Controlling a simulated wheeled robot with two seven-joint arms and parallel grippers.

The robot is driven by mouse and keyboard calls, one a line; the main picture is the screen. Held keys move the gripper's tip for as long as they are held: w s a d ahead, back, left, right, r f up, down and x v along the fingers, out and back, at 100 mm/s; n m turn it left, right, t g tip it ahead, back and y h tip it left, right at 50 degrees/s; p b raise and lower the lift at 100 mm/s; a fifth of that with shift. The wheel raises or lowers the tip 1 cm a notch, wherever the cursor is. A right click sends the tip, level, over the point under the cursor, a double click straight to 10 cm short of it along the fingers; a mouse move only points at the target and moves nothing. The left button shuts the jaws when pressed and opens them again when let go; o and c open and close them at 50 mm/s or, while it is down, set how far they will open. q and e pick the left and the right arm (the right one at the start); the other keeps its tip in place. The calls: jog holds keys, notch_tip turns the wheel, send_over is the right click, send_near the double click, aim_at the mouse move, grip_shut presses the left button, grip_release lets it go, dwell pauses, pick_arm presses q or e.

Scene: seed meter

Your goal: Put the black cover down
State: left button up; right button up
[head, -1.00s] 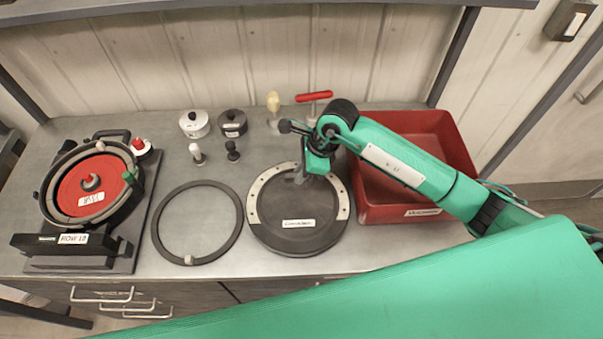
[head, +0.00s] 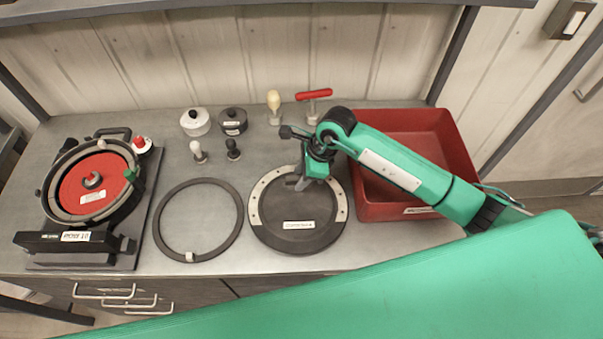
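A large round black cover (head: 294,208) with a pale band along its upper edge lies, or is held very low, at the middle front of the grey bench. A small white label sits on its lower half. My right gripper (head: 299,184) reaches in from the right, pointing down at the upper part of the cover. Its fingers overlap the cover in the picture. I cannot tell whether they grip it, touch it or hang just above it. My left gripper is not in view.
A dark ring (head: 161,236) lies left of the cover. A red bin (head: 437,204) stands close at right. The seed meter with a red disc (head: 97,190) stands far left. White (head: 195,124) and black (head: 233,124) lidded pots and several knobbed tools stand behind.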

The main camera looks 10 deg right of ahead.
jog(key=b+v, duration=0.3)
jog(key=v, duration=0.9)
jog(key=shift+b, duration=0.3)
